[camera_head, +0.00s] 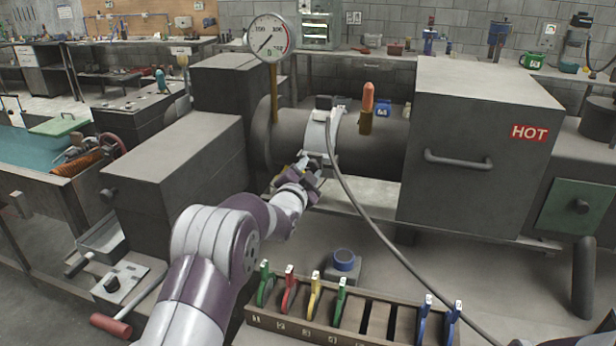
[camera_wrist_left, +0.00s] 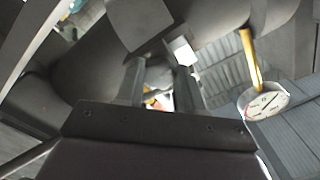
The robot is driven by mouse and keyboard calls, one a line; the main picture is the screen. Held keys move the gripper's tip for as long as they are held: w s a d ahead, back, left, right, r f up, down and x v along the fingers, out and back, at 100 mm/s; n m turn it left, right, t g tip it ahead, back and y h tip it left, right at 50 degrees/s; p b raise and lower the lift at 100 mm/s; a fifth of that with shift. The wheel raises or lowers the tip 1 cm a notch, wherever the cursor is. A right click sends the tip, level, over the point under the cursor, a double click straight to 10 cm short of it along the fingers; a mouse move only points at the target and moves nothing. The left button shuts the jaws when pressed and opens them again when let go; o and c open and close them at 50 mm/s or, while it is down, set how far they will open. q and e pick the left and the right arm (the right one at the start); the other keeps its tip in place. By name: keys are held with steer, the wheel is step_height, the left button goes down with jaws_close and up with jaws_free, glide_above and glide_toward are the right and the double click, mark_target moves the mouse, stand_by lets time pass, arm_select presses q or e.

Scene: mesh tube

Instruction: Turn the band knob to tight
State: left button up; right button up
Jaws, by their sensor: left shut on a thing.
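The band (camera_head: 321,140) is a pale metal strap around the dark horizontal tube (camera_head: 290,137), with a small dark box on top. My left gripper (camera_head: 311,170) is at the lower front of the band, shut on the band knob. The knob is mostly hidden by the fingers, and its setting cannot be read. In the left wrist view my two dark fingers (camera_wrist_left: 160,82) point up, with a narrow gap between them. My right gripper is not in view.
A dial gauge (camera_head: 272,37) stands on a brass stem left of the band. A cable (camera_head: 357,204) hangs from the band to the lower right. A box marked HOT (camera_head: 480,150) is at right. A rack (camera_head: 300,327) of coloured handles lies in front, beside a blue-topped button (camera_head: 344,260).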

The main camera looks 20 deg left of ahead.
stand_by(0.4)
arm_select(q)
steer(key=o, duration=1)
steer(key=shift+o, duration=0.2)
steer(key=shift+s, duration=0.1)
steer(key=s+b, duration=0.2)
steer(key=s, duration=1)
steer(key=shift+s+a, duration=0.2)
steer(key=shift+s, duration=0.05)
